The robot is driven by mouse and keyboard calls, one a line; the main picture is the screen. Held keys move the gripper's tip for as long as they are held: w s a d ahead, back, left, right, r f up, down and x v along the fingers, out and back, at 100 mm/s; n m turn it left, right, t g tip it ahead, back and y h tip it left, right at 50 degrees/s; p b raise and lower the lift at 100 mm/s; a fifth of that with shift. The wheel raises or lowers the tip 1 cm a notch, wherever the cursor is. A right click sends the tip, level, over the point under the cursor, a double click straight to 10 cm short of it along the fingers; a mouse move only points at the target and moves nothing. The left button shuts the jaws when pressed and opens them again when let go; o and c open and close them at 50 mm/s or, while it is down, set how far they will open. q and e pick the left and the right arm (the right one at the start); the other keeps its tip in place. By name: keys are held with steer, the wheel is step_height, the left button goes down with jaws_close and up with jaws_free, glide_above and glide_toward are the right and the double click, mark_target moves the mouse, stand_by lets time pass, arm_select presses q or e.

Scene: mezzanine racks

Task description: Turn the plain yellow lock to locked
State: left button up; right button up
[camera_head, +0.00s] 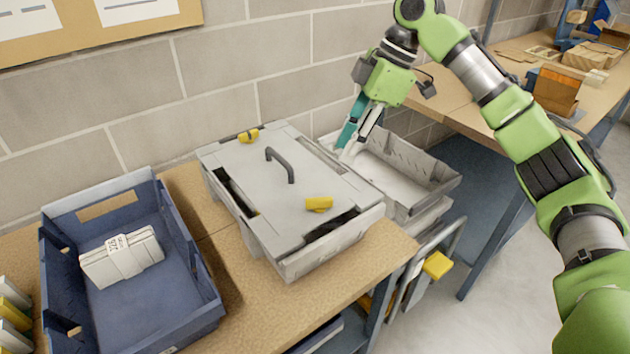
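A grey lidded case (240,165) stands on the wooden bench with a dark arched handle (280,164) on its lid. A small yellow lock (319,203) sits at the lid's front edge and looks plain. A second yellow lock (249,135) at the back edge seems to carry a dark mark. I cannot read from here whether either is locked. My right gripper (345,150) points down beyond the case's right side, over the edge of a grey open bin, apart from both locks. Teal and pale parts show at its fingers; their opening is unclear. My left gripper is out of view.
The grey bin (440,179) stands right of the case. A blue crate (195,262) with a banded white bundle (122,257) stands to the left. A brick wall runs behind. The bench front before the case is clear.

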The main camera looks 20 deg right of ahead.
glide_toward(320, 199)
steer(key=f, duration=0.2)
steer(key=x, duration=0.3)
steer(key=shift+w+a+f+p, duration=0.1)
steer(key=shift+a+f+p, duration=0.1)
steer(key=shift+a+p, duration=0.2)
steer(key=x, duration=0.2)
steer(key=shift+a+f, duration=0.25)
steer(key=shift+f, duration=0.3)
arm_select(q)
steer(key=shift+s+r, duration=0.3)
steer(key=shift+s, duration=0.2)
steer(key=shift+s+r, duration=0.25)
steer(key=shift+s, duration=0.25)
arm_select(e)
jaws_close()
